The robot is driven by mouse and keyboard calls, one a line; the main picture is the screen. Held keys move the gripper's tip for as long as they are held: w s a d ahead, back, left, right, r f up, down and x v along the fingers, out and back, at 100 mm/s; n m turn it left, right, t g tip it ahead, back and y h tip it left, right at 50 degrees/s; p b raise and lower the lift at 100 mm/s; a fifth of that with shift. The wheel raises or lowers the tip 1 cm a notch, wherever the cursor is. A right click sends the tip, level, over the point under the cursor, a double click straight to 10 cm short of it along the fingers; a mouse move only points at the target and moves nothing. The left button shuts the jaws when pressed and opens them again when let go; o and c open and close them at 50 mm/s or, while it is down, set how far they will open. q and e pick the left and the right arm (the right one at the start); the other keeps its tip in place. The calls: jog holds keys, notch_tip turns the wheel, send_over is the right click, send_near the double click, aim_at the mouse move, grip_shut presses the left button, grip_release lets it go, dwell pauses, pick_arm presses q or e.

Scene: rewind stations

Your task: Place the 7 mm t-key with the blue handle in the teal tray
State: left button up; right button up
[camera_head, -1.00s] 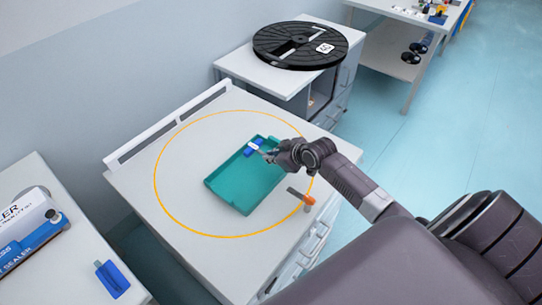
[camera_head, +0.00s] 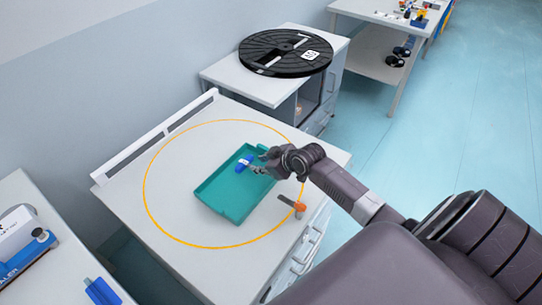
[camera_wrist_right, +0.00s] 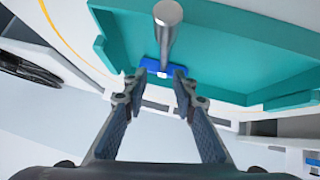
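The blue-handled t-key (camera_head: 245,162) is at the far part of the teal tray (camera_head: 222,213), its handle tilted. The right wrist view shows its blue handle (camera_wrist_right: 181,70) beyond my fingertips and its metal shaft (camera_wrist_right: 167,35) pointing up toward the camera. My right gripper (camera_head: 256,170) is just right of the handle, over the tray. In the wrist view, the gripper (camera_wrist_right: 162,76) has its fingers apart, with a gap either side of the shaft. Whether the handle touches the tray floor is unclear. My left gripper is not in view.
An orange-ended tool (camera_head: 299,207) lies on the table (camera_head: 165,235) right of the tray. A yellow ring is marked around the tray. A black reel (camera_head: 286,54) sits on the cabinet behind. Blue items (camera_head: 102,291) are on the left bench.

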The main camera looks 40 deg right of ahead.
jog(key=v, duration=1.1)
jog(key=shift+s+r, duration=0.25)
jog(key=shift+f, duration=0.1)
